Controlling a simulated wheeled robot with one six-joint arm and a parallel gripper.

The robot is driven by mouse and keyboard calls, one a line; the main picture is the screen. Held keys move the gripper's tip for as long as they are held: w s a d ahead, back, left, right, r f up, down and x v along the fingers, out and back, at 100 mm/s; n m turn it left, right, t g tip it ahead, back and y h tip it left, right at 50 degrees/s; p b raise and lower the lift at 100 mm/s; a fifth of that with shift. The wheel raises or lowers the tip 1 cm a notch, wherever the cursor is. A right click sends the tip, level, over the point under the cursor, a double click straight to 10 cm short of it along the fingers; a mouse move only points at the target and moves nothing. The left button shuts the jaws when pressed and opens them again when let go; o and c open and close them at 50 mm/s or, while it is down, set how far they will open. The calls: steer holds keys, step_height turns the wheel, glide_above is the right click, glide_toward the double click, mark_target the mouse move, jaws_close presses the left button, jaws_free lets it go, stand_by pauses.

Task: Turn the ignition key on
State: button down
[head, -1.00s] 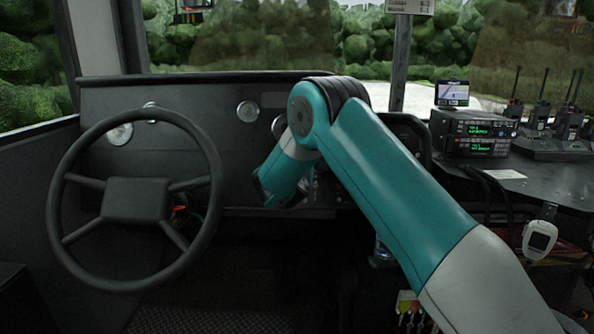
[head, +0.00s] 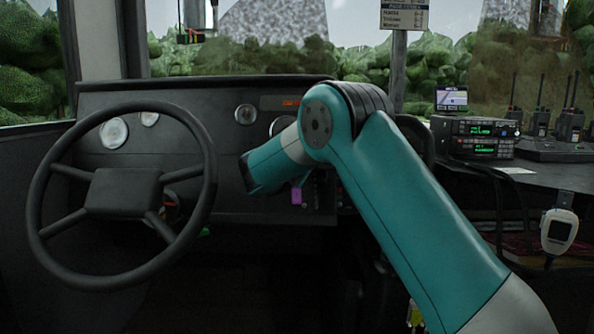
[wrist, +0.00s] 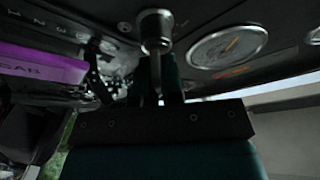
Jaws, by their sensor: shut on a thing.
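In the wrist view, a silver metal ignition barrel (wrist: 155,28) stands out from the dark dashboard at the top centre. My gripper (wrist: 159,68) reaches up to it, its narrow dark fingers close together and shut on what appears to be the ignition key. The key itself is mostly hidden between the fingers. In the head view, my teal arm covers the ignition area and the fingertips cannot be made out. A small display (head: 290,102) on the dashboard shows orange characters.
A purple tag lettered "CAB" (wrist: 40,66) is beside my gripper; a purple patch (head: 297,194) shows in the head view. A round gauge (wrist: 228,45) sits to the right. The steering wheel (head: 125,192) stands left of my arm, and radios (head: 477,135) are at right.

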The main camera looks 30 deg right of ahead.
steer(key=shift+r, duration=0.1)
steer(key=c, duration=1.2)
jaws_free()
steer(key=shift+d, duration=0.1)
steer(key=shift+c, duration=0.2)
steer(key=f+p+v, duration=0.1)
steer(key=v, duration=1.6)
steer(key=shift+s+r, duration=0.25)
steer(key=shift+r, duration=0.25)
